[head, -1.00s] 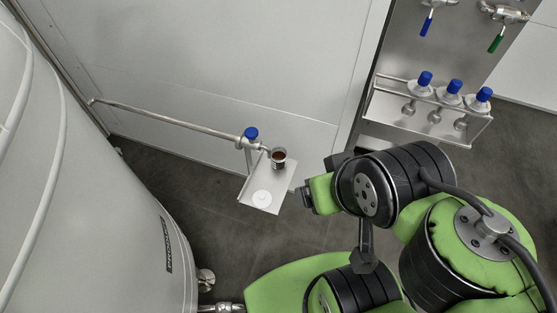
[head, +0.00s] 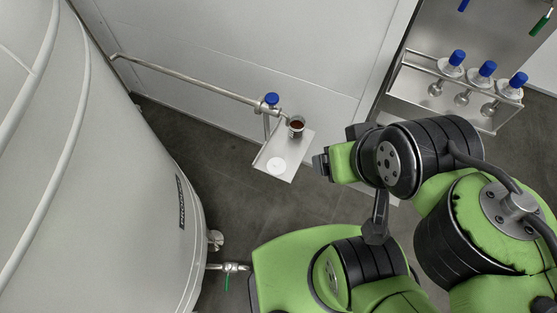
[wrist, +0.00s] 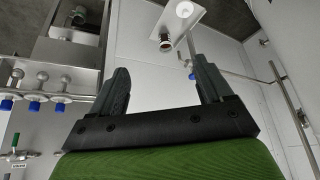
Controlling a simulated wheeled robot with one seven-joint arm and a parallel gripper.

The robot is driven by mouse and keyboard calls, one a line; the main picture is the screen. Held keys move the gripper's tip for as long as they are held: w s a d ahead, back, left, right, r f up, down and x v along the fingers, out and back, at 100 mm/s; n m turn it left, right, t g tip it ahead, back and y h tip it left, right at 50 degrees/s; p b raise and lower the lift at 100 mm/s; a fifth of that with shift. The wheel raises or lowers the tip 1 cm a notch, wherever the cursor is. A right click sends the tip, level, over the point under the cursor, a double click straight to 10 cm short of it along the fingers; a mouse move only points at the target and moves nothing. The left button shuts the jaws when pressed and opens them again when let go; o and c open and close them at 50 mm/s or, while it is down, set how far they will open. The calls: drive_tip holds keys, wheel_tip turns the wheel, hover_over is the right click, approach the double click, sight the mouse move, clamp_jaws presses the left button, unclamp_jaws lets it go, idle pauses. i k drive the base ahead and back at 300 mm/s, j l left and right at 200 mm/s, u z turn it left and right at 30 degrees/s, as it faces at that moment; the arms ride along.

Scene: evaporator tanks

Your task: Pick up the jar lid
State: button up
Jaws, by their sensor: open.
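The jar lid (head: 276,167) is a white round disc lying flat on a small metal shelf (head: 290,172) in the head view. It also shows in the wrist view (wrist: 184,9), near the top edge. A jar with dark reddish-brown contents (head: 296,127) stands on the same shelf, behind the lid and a little to its right. My gripper (wrist: 160,72) is open and empty in the wrist view, its two dark fingers apart. In the head view the end of my arm is to the right of the shelf, apart from the lid and jar.
A pipe with a blue-handled valve (head: 271,100) ends above the shelf beside the jar. A metal rack (head: 455,98) with several blue-capped flasks hangs at the upper right. A large tank (head: 110,170) fills the left. Dark floor lies below the shelf.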

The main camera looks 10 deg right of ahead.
sight(276, 166)
drive_tip(key=u, duration=0.45)
drive_tip(key=i+l+u, duration=0.1)
drive_tip(key=u, duration=0.4)
drive_tip(key=l+u, duration=0.15)
drive_tip(key=u, duration=0.3)
drive_tip(key=l+u, duration=0.1)
drive_tip(key=u, duration=0.4)
drive_tip(key=l+u, duration=0.1)
drive_tip(key=u, duration=0.35)
drive_tip(key=l+u, duration=0.1)
drive_tip(key=u, duration=0.4)
drive_tip(key=k+u, duration=0.1)
drive_tip(key=u, duration=0.35)
